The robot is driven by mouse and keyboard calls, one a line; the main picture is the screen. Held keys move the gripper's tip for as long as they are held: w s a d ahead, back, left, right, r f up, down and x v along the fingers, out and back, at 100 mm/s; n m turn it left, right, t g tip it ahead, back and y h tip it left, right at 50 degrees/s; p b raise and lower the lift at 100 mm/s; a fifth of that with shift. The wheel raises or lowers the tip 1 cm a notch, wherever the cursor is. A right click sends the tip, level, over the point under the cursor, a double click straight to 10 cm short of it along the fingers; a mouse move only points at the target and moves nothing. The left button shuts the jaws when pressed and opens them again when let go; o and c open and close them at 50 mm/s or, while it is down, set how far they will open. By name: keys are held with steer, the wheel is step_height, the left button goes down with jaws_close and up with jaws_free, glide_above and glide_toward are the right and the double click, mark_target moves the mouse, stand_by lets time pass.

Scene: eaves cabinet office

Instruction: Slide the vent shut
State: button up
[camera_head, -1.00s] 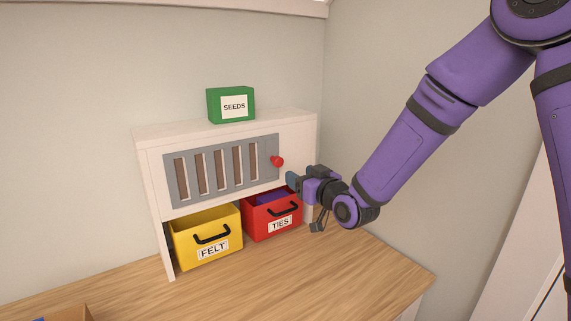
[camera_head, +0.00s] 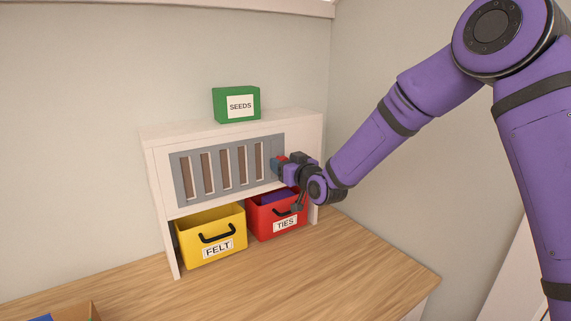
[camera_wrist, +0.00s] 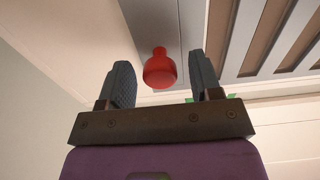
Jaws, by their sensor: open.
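The vent (camera_head: 227,168) is a grey slotted panel on the front of a white cabinet. Its slots show brown, so they stand open. A red knob (camera_wrist: 160,68) sticks out at the vent's right end. In the wrist view the knob lies between the two fingers of my gripper (camera_wrist: 162,84), with a gap on both sides. My gripper (camera_head: 277,165) is open at the right end of the vent and hides most of the knob in the head view.
A green SEEDS box (camera_head: 236,104) stands on the cabinet top (camera_head: 180,130). A yellow FELT bin (camera_head: 211,238) and a red TIES bin (camera_head: 262,222) sit below the vent, the red one close under my gripper. The wooden desktop (camera_head: 320,262) in front is largely clear.

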jaws_close()
steer(key=shift+w+d, duration=0.45)
steer(key=shift+d, duration=0.2)
steer(key=shift+w+d, duration=0.4)
steer(key=shift+d, duration=0.2)
jaws_free()
steer(key=shift+d, duration=0.1)
steer(key=v, duration=1)
steer(key=shift+s+d, duration=0.2)
steer(key=shift+s, duration=0.1)
